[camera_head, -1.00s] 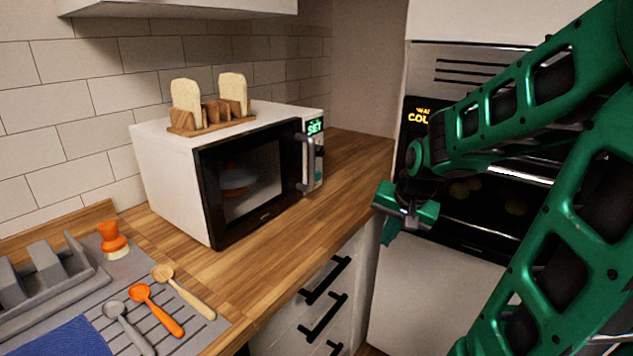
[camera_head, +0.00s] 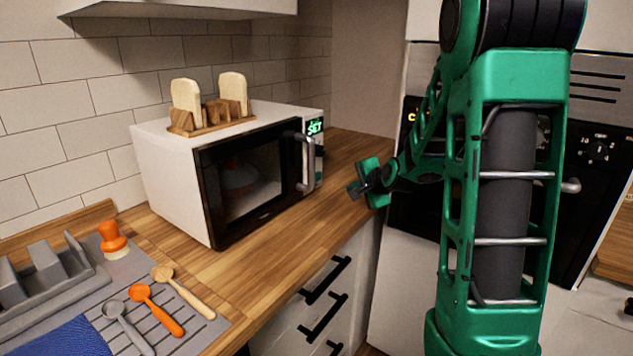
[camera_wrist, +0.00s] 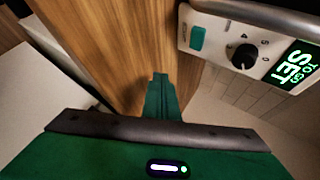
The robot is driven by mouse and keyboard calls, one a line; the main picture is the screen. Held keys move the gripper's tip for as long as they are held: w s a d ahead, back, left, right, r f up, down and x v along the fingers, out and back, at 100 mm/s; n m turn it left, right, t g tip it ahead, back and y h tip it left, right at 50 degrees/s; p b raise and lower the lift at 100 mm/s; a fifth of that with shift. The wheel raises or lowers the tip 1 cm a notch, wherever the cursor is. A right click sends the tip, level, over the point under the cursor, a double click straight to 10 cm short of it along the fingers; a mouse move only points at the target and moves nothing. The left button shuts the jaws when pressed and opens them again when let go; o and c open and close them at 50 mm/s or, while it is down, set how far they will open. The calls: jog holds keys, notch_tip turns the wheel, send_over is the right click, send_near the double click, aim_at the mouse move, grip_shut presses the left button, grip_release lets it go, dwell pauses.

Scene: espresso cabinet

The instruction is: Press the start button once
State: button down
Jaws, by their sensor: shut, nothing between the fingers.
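The white microwave (camera_head: 168,175) stands on the wooden counter, its dark door and silver handle facing front. Its control panel is at the right end, with a green display reading "SET" (camera_head: 315,127). In the wrist view the panel shows a teal button (camera_wrist: 198,38), a black knob (camera_wrist: 243,56) and the lit display (camera_wrist: 292,68). The teal button's label is too small to read. My gripper (camera_head: 353,192) is shut and empty, in front of and right of the panel. Its fingertips (camera_wrist: 160,76) are apart from the teal button, which lies up and right of them in the wrist view.
A wooden rack with toast (camera_head: 210,120) sits on the microwave. The microwave handle (camera_head: 306,162) sticks out beside the panel. Utensils (camera_head: 155,308) and a grey dish rack (camera_head: 45,272) lie at front left. A built-in oven (camera_head: 420,215) stands at right, partly behind my arm. Counter right of the microwave is clear.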

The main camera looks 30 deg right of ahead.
send_near(319, 179)
jog(key=shift+w+d+f, duration=0.35)
jog(key=shift+w+f, duration=0.3)
jog(key=shift+f, duration=0.05)
jog(key=shift+w+d+f, duration=0.35)
jog(key=shift+w+f, duration=0.25)
jog(key=shift+f, duration=0.05)
jog(key=shift+w+d+f, duration=0.35)
jog(key=shift+w+f, duration=0.3)
jog(key=shift+f, duration=0.05)
jog(key=shift+w+a+r, duration=0.1)
jog(key=shift+w+a, duration=0.2)
jog(key=shift+w, duration=0.2)
jog(key=shift+w+a, duration=0.3)
jog(key=shift+w, duration=0.25)
dwell(2.0)
jog(key=shift+s+d, duration=0.35)
jog(key=shift+s, duration=0.3)
jog(key=shift+s+d, duration=0.25)
jog(key=shift+s, duration=0.25)
jog(key=shift+s+d, duration=0.35)
jog(key=shift+s, duration=0.4)
jog(key=shift+s+d, duration=0.35)
jog(key=shift+s, duration=0.4)
jog(key=shift+s+d, duration=0.4)
jog(key=shift+s, duration=0.3)
